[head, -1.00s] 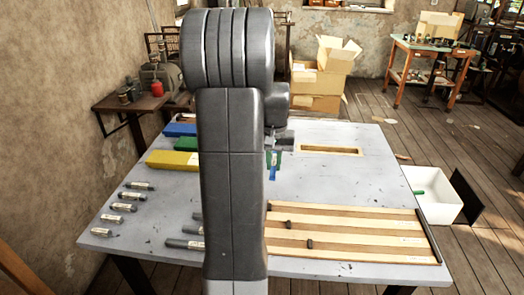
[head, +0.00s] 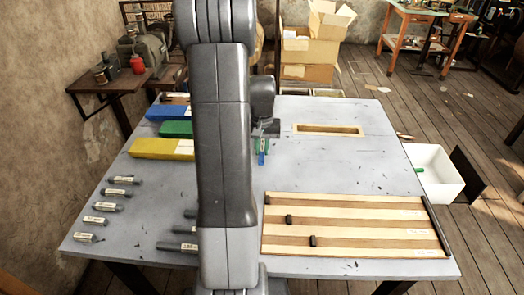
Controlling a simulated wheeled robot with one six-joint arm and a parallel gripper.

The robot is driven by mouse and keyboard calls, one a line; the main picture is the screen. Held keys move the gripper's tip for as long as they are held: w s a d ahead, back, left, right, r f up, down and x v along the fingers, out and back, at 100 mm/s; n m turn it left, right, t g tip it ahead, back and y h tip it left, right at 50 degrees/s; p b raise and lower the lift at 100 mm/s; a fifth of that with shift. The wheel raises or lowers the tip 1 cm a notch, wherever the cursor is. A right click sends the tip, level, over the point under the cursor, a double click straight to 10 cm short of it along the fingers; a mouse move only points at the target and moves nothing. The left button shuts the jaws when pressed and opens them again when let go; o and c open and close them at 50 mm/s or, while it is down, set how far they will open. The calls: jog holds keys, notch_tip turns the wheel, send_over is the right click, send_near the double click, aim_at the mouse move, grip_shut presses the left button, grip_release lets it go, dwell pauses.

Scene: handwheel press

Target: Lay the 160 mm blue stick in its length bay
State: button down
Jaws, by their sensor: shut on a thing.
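My gripper (head: 265,130) hangs over the middle of the table, partly behind my arm. It is shut on the blue stick (head: 262,159), whose lower end shows below a small green piece (head: 264,145); I cannot tell whether that piece belongs to the jaws. The stick's full length and its upper part are hidden. A wooden board with long parallel bays (head: 350,211) lies at the table's front right, to the right of and nearer than the stick. Small labels on its right end are too small to read.
Two small dark blocks (head: 313,240) sit on the board. A wooden frame (head: 330,130) lies at the back. Blue, green and yellow long blocks (head: 160,148) and several labelled grey cylinders (head: 95,221) lie left. The table (head: 350,165) is clear between frame and board.

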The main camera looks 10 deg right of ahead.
jog(key=shift+f, duration=1)
jog(key=shift+f, duration=0.2)
jog(key=c, duration=1.4)
grip_release()
jog(key=shift+r, duration=0.1)
